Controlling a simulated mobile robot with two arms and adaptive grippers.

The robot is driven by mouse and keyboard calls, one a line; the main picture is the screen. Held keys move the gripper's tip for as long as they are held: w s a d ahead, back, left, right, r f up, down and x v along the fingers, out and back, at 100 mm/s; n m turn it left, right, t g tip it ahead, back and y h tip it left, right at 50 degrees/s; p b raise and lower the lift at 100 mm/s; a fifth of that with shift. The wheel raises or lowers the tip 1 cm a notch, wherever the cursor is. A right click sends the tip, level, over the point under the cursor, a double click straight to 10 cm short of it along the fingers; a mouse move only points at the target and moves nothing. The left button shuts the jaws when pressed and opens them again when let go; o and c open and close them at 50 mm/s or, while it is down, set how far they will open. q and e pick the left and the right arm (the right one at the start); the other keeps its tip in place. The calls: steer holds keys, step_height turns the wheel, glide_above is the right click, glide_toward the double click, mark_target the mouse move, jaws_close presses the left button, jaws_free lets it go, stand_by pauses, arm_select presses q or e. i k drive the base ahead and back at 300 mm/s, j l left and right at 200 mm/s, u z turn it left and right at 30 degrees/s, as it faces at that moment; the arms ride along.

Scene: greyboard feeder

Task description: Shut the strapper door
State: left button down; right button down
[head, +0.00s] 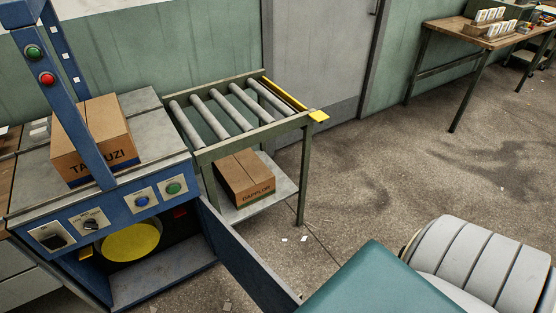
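The strapper (115,211) is a blue machine at the left with a grey top and an arch. Its door (243,258) is a dark blue panel that stands open, swung out from the right side of the lower front opening. Inside the opening a yellow round reel (131,242) shows above a grey floor. The door's far end runs down to the bottom of the view, where part of it is hidden. Neither of my grippers is in view.
A carton (95,140) stands on the strapper top under the arch. A roller conveyor (255,131) adjoins at the right, with another carton (245,177) on its lower shelf. A wooden table (478,36) stands far right. The floor (400,170) between is largely clear.

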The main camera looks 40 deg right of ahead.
mark_target(263, 286)
steer(key=l+u, duration=0.1)
steer(key=l, duration=0.3)
steer(key=k+l+u, duration=0.15)
steer(key=l, duration=0.25)
steer(key=l+u, duration=0.1)
steer(key=l, duration=0.25)
steer(key=k+l+u, duration=0.1)
steer(key=l, duration=0.3)
steer(key=k+l+u, duration=0.15)
steer(key=l, duration=0.2)
steer(key=k+l+u, duration=0.1)
steer(key=l, duration=0.25)
steer(key=k, duration=0.05)
